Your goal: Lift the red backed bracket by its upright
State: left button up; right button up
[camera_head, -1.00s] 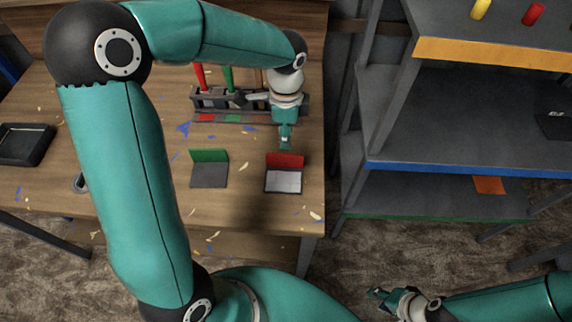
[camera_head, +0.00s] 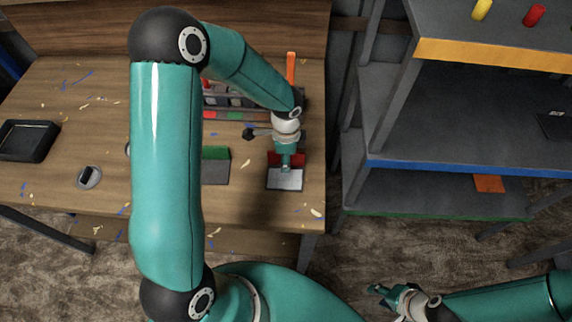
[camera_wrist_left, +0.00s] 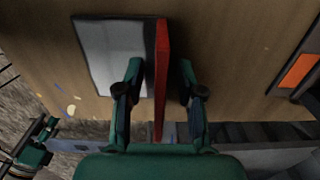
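The red backed bracket (camera_head: 286,181) lies on the wooden bench near its right edge, pale plate flat and red upright standing at the back. My left gripper (camera_head: 286,161) is at the upright in the head view, pointing down and hiding its middle. In the left wrist view the red upright (camera_wrist_left: 162,80) runs between the two fingers of my left gripper (camera_wrist_left: 161,68). The fingers are open, with a visible gap on the right side; the left finger is closer to the upright and overlaps the pale plate (camera_wrist_left: 110,50). My right gripper (camera_head: 378,292) is far off at the lower right, its fingers apart.
A green backed bracket (camera_head: 216,170) lies left of the red one, partly behind my left arm. A tool rack (camera_head: 235,112) stands behind, with an orange handle (camera_head: 291,68). A black tray (camera_head: 27,140) is at far left. A shelf unit (camera_head: 460,168) stands to the right.

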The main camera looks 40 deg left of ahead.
pick_arm(q)
grip_shut()
jog(key=shift+r, duration=0.1)
dwell(0.5)
